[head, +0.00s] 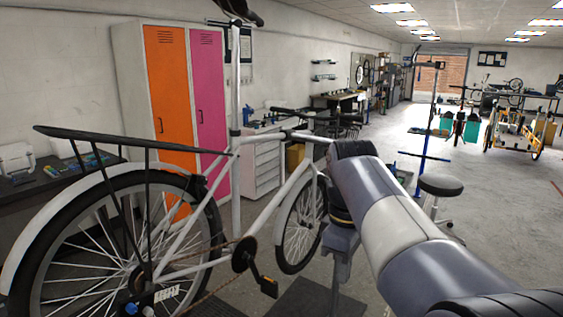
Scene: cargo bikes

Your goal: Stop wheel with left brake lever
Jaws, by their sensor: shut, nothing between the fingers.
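A white bicycle (262,208) stands upright on the left, with its front end pointing away from me. Its rear wheel (62,258) is large and near at the lower left. Its front wheel (284,243) is farther off, near the middle. Dark handlebar parts (287,111) show at the far end of the frame, above the front wheel. I cannot make out the left brake lever. My arm reaches in from the lower right and bends near the bicycle's front end. My gripper cannot be seen; whether it touches anything is hidden.
An orange locker (168,90) and a pink locker (206,110) stand behind the bicycle. A black stool (441,185) and a blue stand (425,157) are to the right. Cargo bikes (513,132) stand at the far right. Open floor (505,220) lies on the right.

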